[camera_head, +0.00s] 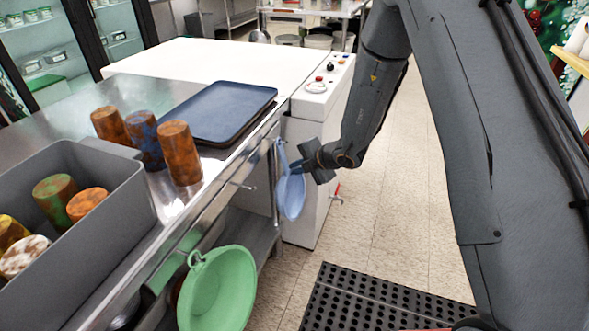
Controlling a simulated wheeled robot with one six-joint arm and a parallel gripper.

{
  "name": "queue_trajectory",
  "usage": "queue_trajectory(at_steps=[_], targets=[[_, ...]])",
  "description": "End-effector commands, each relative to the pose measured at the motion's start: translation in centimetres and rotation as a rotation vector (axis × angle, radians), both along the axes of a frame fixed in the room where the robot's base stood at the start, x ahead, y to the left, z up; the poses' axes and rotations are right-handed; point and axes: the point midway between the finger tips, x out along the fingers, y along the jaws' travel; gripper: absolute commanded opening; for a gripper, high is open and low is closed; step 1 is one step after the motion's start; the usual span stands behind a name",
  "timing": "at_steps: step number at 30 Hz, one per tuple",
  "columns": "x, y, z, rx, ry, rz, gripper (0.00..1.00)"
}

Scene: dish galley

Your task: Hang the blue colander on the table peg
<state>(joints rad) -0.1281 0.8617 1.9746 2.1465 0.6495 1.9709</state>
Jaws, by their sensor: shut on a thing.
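The blue colander (291,198) hangs upright at the table's far front corner, its loop (281,152) at the top. My gripper (300,166) is shut on the colander near its upper rim, from the right. A thin metal peg (243,186) sticks out from the front of the steel table (205,216), to the left of the colander and apart from it in the picture. Whether anything lies behind the loop is hidden.
A green colander (220,290) hangs lower on the table front, nearer to me. A grey bin (135,200) with cups, several standing cups (180,155) and dark trays (222,110) are on the table. A white machine (312,130) with another peg (336,200) stands beyond. Floor at right is clear around a black mat (375,300).

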Motion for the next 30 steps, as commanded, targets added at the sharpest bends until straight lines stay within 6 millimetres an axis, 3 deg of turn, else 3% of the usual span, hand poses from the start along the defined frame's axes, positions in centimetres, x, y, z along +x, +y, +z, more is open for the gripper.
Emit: queue_trajectory(at_steps=[13,15,17,30], targets=[[-0.15,0.04,-0.15,-0.002,0.002,0.002,0.00],[-0.15,0.04,-0.15,-0.002,0.002,0.002,0.16],[-0.13,0.03,-0.14,-0.002,0.002,0.002,0.26],[-0.60,-0.75,0.72,-0.001,0.001,0.000,0.28]])
